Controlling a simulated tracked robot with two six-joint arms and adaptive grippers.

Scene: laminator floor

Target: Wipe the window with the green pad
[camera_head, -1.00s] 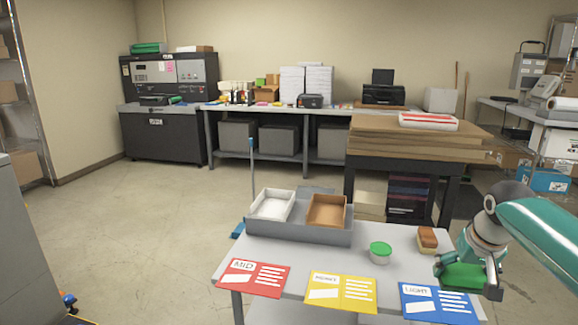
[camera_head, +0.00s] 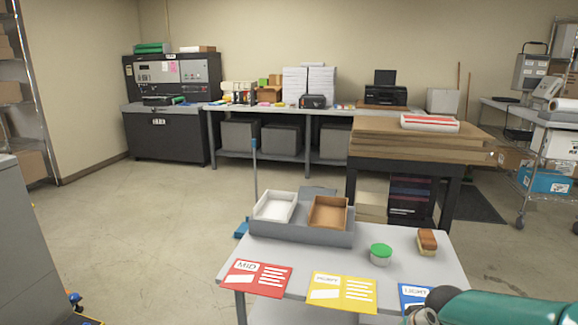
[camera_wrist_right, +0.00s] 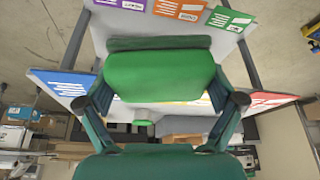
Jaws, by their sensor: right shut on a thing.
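The green pad (camera_wrist_right: 160,75) sits between the fingers of my right gripper (camera_wrist_right: 162,98) in the right wrist view. The gripper is shut on it, with one finger against each side. In the head view my right arm (camera_head: 510,308) crosses the bottom right corner, and the pad does not show there. I cannot make out a window for certain in either view. A dark machine (camera_head: 172,145) with a grey control panel stands at the back left. My left gripper is not in view.
A small table (camera_head: 410,262) in front bears a grey tray (camera_head: 300,235) with a white bin and a brown bin, a green-lidded tub (camera_head: 381,253), a brush (camera_head: 427,241) and coloured cards. A blue-handled broom (camera_head: 254,180) stands behind it.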

